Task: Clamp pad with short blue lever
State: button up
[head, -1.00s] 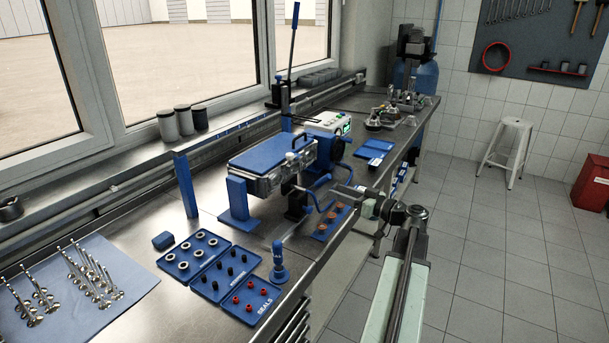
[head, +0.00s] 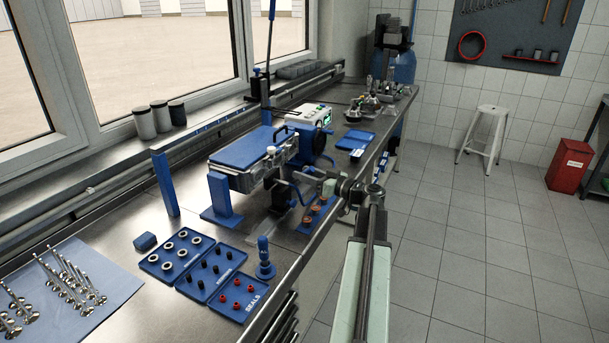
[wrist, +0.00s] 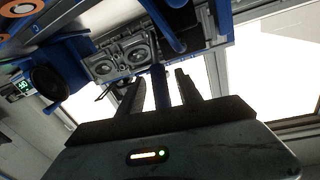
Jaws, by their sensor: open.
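In the head view a blue pad (head: 248,147) lies on top of a metal engine part (head: 250,175) in a blue fixture. My gripper reaches toward the fixture's near side; its fingertips are hard to make out there. In the wrist view my gripper (wrist: 161,92) is open. A narrow blue bar (wrist: 160,80), which looks like the short lever, shows between its fingers; I cannot tell whether they touch it. Another blue bar (wrist: 163,25) crosses above, in front of the metal part's round ports (wrist: 135,54).
Blue trays with rings and seals (head: 238,295), a blue knobbed tool (head: 264,260) and a mat of valves (head: 85,280) lie on the near bench. A tall blue lever (head: 270,45) stands behind the fixture. A white stool (head: 484,135) stands on the open floor at right.

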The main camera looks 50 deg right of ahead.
grip_shut()
dwell(1.4)
